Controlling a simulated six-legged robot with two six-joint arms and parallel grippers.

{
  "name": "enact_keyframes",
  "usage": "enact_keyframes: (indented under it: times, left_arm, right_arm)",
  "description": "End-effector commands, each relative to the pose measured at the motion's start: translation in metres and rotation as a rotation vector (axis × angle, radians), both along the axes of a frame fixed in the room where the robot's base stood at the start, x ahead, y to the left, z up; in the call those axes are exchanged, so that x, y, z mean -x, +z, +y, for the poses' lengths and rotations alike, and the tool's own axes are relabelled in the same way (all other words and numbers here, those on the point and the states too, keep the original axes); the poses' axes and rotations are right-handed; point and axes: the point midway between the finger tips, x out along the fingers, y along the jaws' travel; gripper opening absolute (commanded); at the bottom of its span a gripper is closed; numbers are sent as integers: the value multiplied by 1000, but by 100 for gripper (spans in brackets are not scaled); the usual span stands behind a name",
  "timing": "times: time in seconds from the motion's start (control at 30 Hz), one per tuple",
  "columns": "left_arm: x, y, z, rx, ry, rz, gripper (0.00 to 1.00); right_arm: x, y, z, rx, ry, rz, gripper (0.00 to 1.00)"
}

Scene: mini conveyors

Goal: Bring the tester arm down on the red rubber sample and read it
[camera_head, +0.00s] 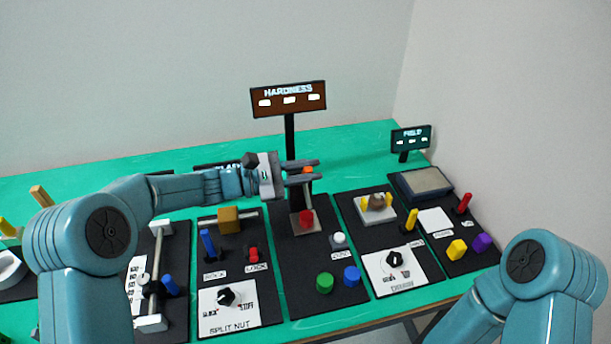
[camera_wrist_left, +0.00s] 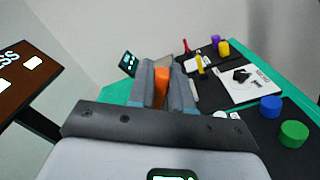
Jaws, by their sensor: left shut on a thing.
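My left gripper (camera_head: 317,169) reaches in from the left and is shut on an orange part (camera_head: 308,170), which looks like the tester arm's handle. In the left wrist view the orange part (camera_wrist_left: 161,87) stands between the two grey fingers. The red rubber sample (camera_head: 306,217) sits on a small grey plate (camera_head: 304,230) below the gripper, with a visible gap between. The tester's post and arm are mostly hidden behind the gripper. The HARDNESS display (camera_head: 288,98) on its black pole shows three white blank fields. My right gripper is out of view.
Green (camera_head: 325,283) and blue (camera_head: 351,279) discs and a white button (camera_head: 339,239) stand on the same black panel. A split nut panel (camera_head: 228,303) lies to the left, a dial panel (camera_head: 396,272) to the right. A FIELD display (camera_head: 410,139) stands at the back right.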

Motion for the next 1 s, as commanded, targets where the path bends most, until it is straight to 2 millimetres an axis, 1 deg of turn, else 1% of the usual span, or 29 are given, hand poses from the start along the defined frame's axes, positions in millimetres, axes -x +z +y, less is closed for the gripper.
enact_keyframes:
  times: [0.03, 0.1, 0.53, 0.57, 0.6, 0.87, 0.97, 1.0]
  left_arm:
    - [1, -4, -1, -4, -2, -7, 0]
    - [2, -3, -1, -6, -2, -16, 0]
    - [2, -2, -1, -8, -2, -22, 0]
    - [2, -2, -1, -8, -2, -22, 29]
    - [2, -2, -1, -8, -2, -22, 40]
    - [2, -2, -1, -8, -1, -24, 40]
    - [3, -2, 3, -9, 1, -24, 40]
    - [4, -2, 7, -8, 1, -25, 40]
  right_arm:
    - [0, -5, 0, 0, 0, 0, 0]
    - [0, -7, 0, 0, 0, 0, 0]
    - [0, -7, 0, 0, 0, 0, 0]
    - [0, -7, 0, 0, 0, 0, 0]
    - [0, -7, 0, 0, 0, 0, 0]
    - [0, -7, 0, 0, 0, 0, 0]
    - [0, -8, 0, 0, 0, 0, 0]
    - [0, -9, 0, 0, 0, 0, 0]
